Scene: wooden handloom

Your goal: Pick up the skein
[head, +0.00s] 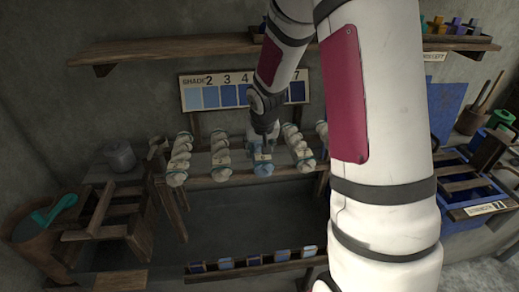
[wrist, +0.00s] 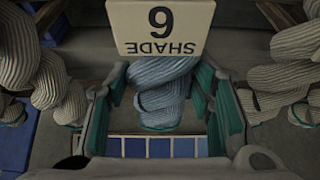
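A pale blue twisted skein (wrist: 160,88) hangs in the middle of the wrist view, below an upside-down card reading "SHADE 6" (wrist: 160,27). My gripper (wrist: 160,105) has its green-padded fingers apart, one on each side of this skein. A narrow gap shows on the left; whether the right finger touches it is unclear. In the head view, my gripper (head: 265,146) is over the blue skein (head: 263,169), on a rail among cream skeins. My gripper hides the skein's upper part there.
Cream skeins hang on the left (head: 180,160), (head: 221,158) and right (head: 298,146) of the blue one, close to my gripper. A blue shade chart (head: 214,96) is on the wall behind. A wooden shelf (head: 160,47) runs above. Small blue swatches (head: 254,260) line a lower rail.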

